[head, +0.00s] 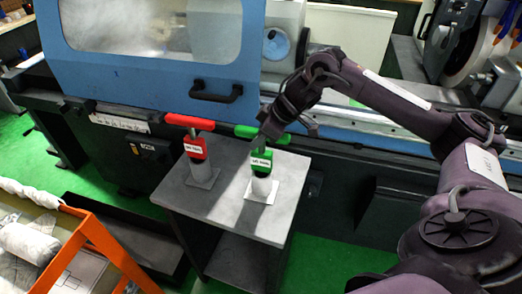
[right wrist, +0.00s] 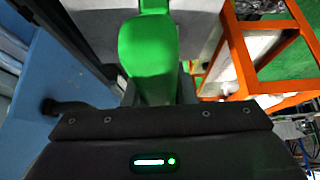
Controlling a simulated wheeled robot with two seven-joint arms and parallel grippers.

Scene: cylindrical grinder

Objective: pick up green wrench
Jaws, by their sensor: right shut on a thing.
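The green wrench (head: 245,131) has a green bar handle and stands upright at its green labelled holder (head: 261,163) on a grey post. My right gripper (head: 266,132) comes down from above and is shut on the wrench just under or at its handle; the fingertips are partly hidden. In the right wrist view the green wrench (right wrist: 150,55) fills the middle, close to the gripper body. I cannot tell whether it is clear of the holder. My left gripper is not in view.
A red wrench (head: 190,121) stands in a red holder to the left on the same grey table (head: 225,208). The blue grinder (head: 160,70) with a dark door handle is close behind. An orange frame (head: 95,245) stands at lower left. Green floor shows around the table.

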